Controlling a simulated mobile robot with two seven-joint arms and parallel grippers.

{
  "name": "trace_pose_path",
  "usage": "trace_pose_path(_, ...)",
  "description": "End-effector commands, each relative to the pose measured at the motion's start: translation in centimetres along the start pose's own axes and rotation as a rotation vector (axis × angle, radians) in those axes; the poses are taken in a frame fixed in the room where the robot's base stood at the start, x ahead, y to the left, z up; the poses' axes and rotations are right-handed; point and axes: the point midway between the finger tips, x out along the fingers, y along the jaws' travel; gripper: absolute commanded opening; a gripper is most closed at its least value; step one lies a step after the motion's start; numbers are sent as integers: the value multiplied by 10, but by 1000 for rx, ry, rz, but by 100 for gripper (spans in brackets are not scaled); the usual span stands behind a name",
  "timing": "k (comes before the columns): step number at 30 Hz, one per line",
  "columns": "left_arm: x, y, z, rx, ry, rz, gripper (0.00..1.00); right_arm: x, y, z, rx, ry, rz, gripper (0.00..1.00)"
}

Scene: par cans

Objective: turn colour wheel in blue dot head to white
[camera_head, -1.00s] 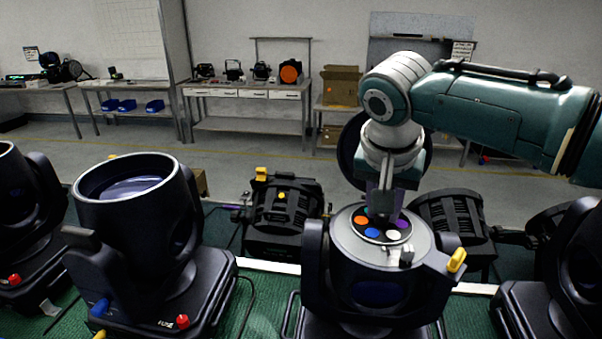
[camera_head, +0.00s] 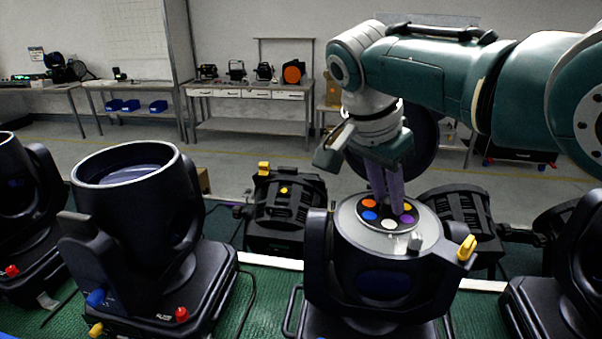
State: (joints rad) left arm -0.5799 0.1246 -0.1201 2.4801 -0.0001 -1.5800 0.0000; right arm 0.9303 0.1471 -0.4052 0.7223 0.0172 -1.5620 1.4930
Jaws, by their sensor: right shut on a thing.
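The colour wheel (camera_head: 375,224) lies in the open round top of a dark moving head (camera_head: 348,280) at centre right. Its dots include orange, blue, white, purple and yellow; the white dot (camera_head: 389,225) is at the front middle and the blue dot (camera_head: 369,216) at the left. A small metal part (camera_head: 415,243) sits on the rim at front right. My right gripper (camera_head: 391,208) points down from above, its fingers shut on the wheel's middle and hiding its hub. My left gripper is not in view.
Another dark head (camera_head: 130,215), with blue and red knobs on its base, stands at left. More heads are at both edges. Black lamps (camera_head: 284,210) stand behind on the green mat (camera_head: 262,290). A yellow latch (camera_head: 467,248) juts from the open head's right side.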

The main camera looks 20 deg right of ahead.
Motion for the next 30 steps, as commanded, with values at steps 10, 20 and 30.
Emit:
trace_pose_path(10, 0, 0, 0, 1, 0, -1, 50, 0, 0, -1, 5, 3, 2, 0)
trace_pose_path(20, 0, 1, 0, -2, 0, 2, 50, 0, 0, -1, 4, 2, 1, 59)
trace_pose_path(30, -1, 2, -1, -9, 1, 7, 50, -10, -1, 0, 3, 1, -2, 59)
